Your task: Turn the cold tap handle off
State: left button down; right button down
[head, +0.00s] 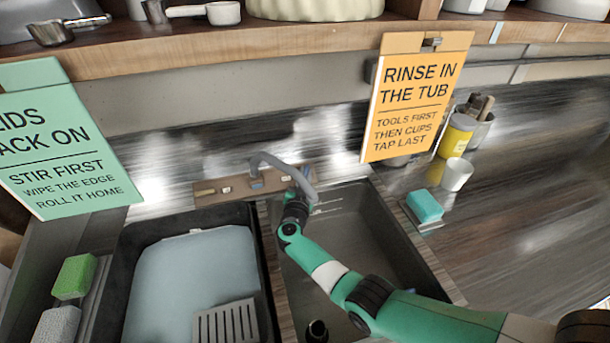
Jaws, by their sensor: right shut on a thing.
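The grey curved tap spout (285,168) rises from a brown back ledge (225,187) behind the sinks and arches over toward the right basin. Small blue-grey fittings (256,183) sit on the ledge beneath it. My right arm reaches in from the lower right across the right basin. My right gripper (294,196) is at the tap, just below the spout and at the ledge's right part. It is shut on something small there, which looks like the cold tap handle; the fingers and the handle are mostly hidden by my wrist. My left gripper is out of view.
The right basin (370,225) is dark and mostly empty. The left tub (130,262) holds pale liquid and a slotted grey piece (228,322). An orange sign (412,100) hangs above.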

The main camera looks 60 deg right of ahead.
jog(key=m+g+b, duration=0.2)
jog(key=m, duration=0.1)
jog(key=shift+w+f+g, duration=0.15)
jog(key=shift+f+g, duration=0.1)
jog(key=shift+g, duration=0.15)
jog(key=shift+r+m+g+b, duration=0.2)
jog(key=shift+m+g+b, duration=0.2)
jog(key=shift+g+b, duration=0.1)
jog(key=c, duration=0.9)
grip_release()
jog(key=shift+o, duration=0.2)
